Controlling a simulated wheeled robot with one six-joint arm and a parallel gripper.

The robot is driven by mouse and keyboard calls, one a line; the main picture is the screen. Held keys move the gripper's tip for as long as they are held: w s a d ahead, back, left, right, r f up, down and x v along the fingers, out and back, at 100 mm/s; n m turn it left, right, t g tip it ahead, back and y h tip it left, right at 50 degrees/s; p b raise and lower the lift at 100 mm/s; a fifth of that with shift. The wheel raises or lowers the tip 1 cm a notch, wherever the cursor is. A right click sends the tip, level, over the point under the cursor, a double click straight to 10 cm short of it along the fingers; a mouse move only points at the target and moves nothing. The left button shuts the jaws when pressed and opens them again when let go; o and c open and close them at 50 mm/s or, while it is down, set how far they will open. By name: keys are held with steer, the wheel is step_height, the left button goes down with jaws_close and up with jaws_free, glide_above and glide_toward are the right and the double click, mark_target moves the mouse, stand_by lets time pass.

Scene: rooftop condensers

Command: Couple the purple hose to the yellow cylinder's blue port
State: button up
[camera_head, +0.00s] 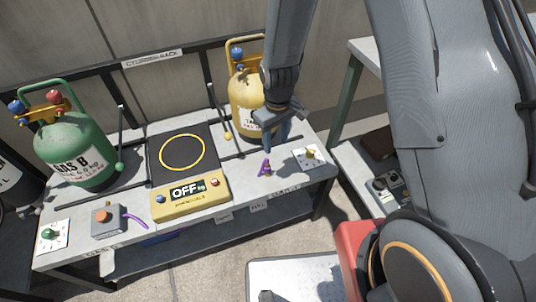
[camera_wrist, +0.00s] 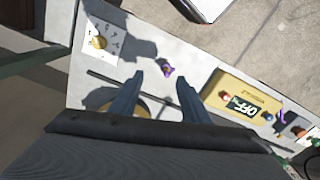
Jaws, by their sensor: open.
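The yellow cylinder (camera_head: 242,92) stands at the back right of the bench, partly hidden by my arm. Its blue port (camera_head: 237,53) shows at the top left of its valve block. A small purple piece (camera_head: 265,168), perhaps the hose's end, is on the bench front right of the cylinder; it also shows in the wrist view (camera_wrist: 167,69). A purple hose length (camera_head: 134,218) curves from a grey box (camera_head: 107,222) at the front left. My gripper (camera_head: 276,145) is open and empty above the bench, behind the small purple piece. In the wrist view the fingers (camera_wrist: 157,80) are apart.
A yellow scale console (camera_head: 190,194) reading OFF and a dark plate (camera_head: 158,166) fill the middle. A green cylinder (camera_head: 75,150) stands left. Dial plates sit at the right (camera_head: 310,157) and front left (camera_head: 52,236). A black rack rail runs behind.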

steer(key=n, duration=0.1)
glide_above(268, 162)
step_height(268, 162, down, 7)
steer(key=shift+s+r+b, duration=0.1)
steer(key=shift+b, duration=0.35)
steer(key=shift+f+p, duration=0.4)
steer(key=shift+f, duration=3.35)
jaws_close()
